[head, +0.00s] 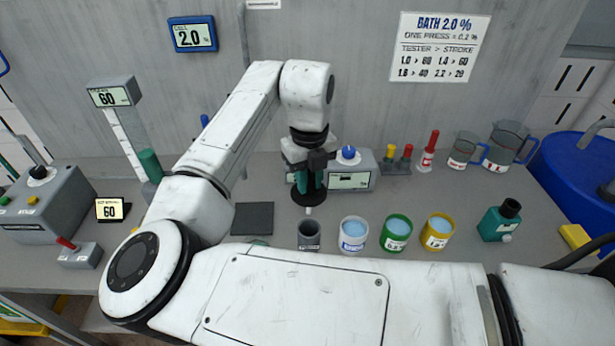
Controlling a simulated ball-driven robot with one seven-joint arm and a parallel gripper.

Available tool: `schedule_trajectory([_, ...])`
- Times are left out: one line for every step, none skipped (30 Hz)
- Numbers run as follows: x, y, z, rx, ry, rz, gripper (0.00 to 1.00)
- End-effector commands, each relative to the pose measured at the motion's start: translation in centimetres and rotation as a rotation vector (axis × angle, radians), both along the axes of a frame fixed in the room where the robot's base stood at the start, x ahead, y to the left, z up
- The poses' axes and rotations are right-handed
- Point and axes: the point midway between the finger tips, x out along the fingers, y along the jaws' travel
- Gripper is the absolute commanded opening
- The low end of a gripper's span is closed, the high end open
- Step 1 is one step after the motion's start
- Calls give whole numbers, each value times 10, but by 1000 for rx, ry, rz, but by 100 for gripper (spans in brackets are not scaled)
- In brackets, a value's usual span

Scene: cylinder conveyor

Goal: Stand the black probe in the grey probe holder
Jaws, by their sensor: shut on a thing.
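My gripper (307,181) points down over the middle of the bench, its teal fingers shut on the black probe (309,197). Just below the fingers the probe shows as a dark round piece with a small pale tip under it. The fingers hide its upper part. The grey probe holder (309,236), a dark grey open cup, stands on the bench nearer to me, almost straight below the tip in the picture. The probe appears upright and outside the holder; the exact gap between them is hard to judge.
A tester (350,181) stands behind my gripper. White (353,243), green (396,243) and yellow (437,241) cups of blue liquid stand right of the holder. A dark mat (252,219) lies left. A teal bottle (500,222) and jugs (505,146) stand farther right.

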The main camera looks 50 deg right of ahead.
Motion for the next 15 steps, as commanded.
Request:
schedule_trajectory([0, 0, 0, 0, 1, 1, 0])
schedule_trajectory([0, 0, 0, -1, 3, 1, 0])
schedule_trajectory([0, 0, -1, 0, 2, 1, 0])
schedule_trajectory([0, 0, -3, 0, 1, 1, 0])
schedule_trajectory([0, 0, -4, 0, 1, 2, 0])
schedule_trajectory([0, 0, -7, 0, 1, 2, 0])
schedule_trajectory([0, 0, -9, 0, 1, 2, 0])
schedule_trajectory([0, 0, -11, 0, 1, 2, 0])
schedule_trajectory([0, 0, -13, 0, 1, 2, 0])
schedule_trajectory([0, 0, -16, 0, 1, 2, 0])
schedule_trajectory([0, 0, -18, 0, 1, 3, 0])
schedule_trajectory([0, 0, -22, 0, 1, 3, 0])
schedule_trajectory([0, 0, -24, 0, 1, 3, 0])
schedule_trajectory([0, 0, -27, 0, 1, 3, 0])
schedule_trajectory([0, 0, -30, 0, 1, 3, 0])
